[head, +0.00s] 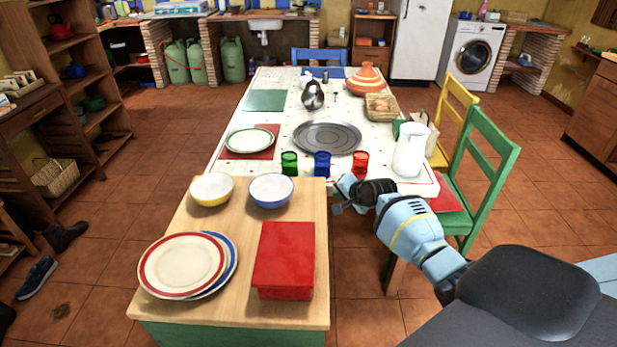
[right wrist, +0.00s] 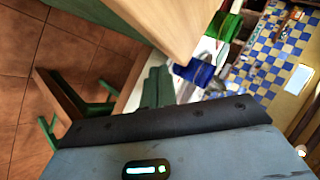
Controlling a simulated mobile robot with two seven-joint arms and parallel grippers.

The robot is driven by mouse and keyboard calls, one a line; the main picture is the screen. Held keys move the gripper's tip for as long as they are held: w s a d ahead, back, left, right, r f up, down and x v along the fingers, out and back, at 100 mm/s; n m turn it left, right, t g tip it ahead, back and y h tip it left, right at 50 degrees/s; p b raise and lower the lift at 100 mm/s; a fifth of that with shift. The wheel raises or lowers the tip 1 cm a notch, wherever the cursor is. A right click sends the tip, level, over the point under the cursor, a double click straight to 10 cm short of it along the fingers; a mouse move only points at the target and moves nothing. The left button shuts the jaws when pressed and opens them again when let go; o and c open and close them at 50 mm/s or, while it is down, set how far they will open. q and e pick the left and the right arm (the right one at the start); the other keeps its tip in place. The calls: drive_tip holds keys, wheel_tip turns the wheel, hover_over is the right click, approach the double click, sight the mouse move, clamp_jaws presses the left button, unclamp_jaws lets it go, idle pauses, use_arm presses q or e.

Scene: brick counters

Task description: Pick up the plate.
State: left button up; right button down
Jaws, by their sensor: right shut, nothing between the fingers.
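A red-rimmed white plate (head: 182,265) lies on top of a blue-rimmed plate (head: 233,262) at the front left of the wooden counter. A green-rimmed plate (head: 249,141) lies on the white table behind, over a red mat. My right gripper (head: 341,195) is shut and empty. It is just past the counter's right edge, near the table's front end, well to the right of the stacked plates and apart from them. The right wrist view shows the counter corner (right wrist: 180,20) and no plate. My left gripper is not in view.
A red box (head: 284,254) stands right of the stacked plates. A yellow bowl (head: 211,190) and a blue bowl (head: 271,190) stand behind them. Coloured glasses (head: 322,163) and a white pitcher (head: 410,150) stand near the table's front edge. A green chair (head: 485,175) is on the right.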

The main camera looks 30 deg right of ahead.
drive_tip(key=s+a+f+n+g, duration=0.1)
drive_tip(key=s+a+f+n, duration=0.5)
drive_tip(key=s+f, duration=0.3)
drive_tip(key=s+a+f+n, duration=0.5)
drive_tip(key=s+a+f, duration=0.25)
drive_tip(key=s, duration=0.45)
drive_tip(key=s+a+n, duration=0.1)
drive_tip(key=s+a, duration=0.3)
drive_tip(key=s, duration=0.5)
drive_tip(key=s+a+n+g+y, duration=0.1)
drive_tip(key=s+a, duration=0.4)
drive_tip(key=s, duration=0.5)
drive_tip(key=s+a+r+n+y, duration=0.1)
drive_tip(key=s+a+n, duration=0.1)
drive_tip(key=s+a, duration=0.3)
drive_tip(key=s, duration=0.4)
drive_tip(key=shift+s+n+g, duration=0.3)
drive_tip(key=shift+s+n, duration=0.05)
drive_tip(key=shift+n, duration=0.05)
